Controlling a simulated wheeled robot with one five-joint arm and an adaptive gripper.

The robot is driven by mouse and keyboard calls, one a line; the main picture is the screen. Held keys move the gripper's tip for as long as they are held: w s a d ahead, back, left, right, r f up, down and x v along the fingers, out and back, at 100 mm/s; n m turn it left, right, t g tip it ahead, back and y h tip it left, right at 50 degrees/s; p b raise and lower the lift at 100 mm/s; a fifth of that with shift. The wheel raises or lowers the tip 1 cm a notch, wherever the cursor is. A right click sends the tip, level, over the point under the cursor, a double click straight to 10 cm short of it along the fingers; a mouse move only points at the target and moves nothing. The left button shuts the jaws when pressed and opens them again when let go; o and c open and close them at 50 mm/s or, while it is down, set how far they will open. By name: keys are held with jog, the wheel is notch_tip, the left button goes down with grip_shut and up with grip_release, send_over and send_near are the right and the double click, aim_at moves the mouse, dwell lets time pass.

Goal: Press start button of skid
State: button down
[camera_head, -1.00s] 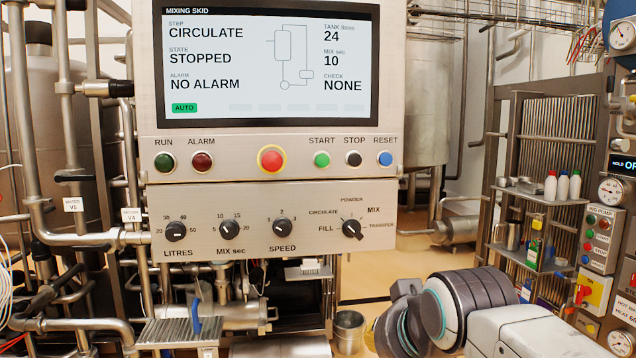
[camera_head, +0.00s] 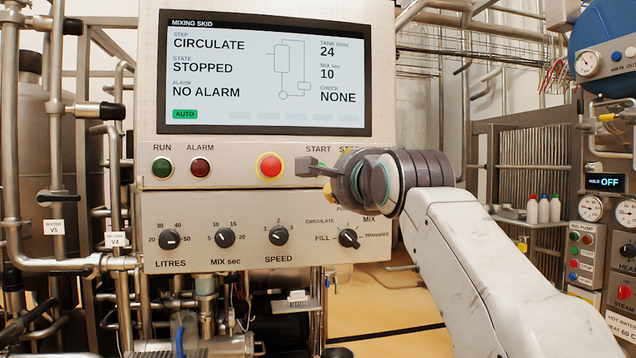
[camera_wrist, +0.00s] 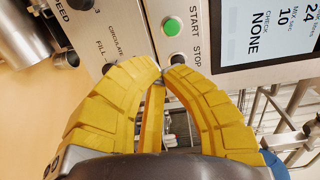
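The mixing skid panel (camera_head: 220,172) faces me, with its screen (camera_head: 265,75) reading CIRCULATE, STOPPED and NO ALARM. The green start button (camera_wrist: 173,30) shows clear in the wrist view beside its START label. In the wrist view the tips lie just below the start button and overlap the dark stop button (camera_wrist: 177,59). Contact with the panel cannot be told.
The red emergency button (camera_head: 269,166) and the RUN and ALARM lamps sit left of my gripper. Several knobs, including the mode selector (camera_head: 348,238), stick out below. Pipes stand at the left, and a rack with bottles (camera_head: 543,208) at the right.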

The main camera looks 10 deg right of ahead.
jog(key=shift+a+r, duration=0.1)
jog(key=shift+r, duration=0.3)
jog(key=shift+w, duration=0.1)
jog(key=w+p, duration=0.6)
jog(key=w, duration=0.8)
dwell(0.4)
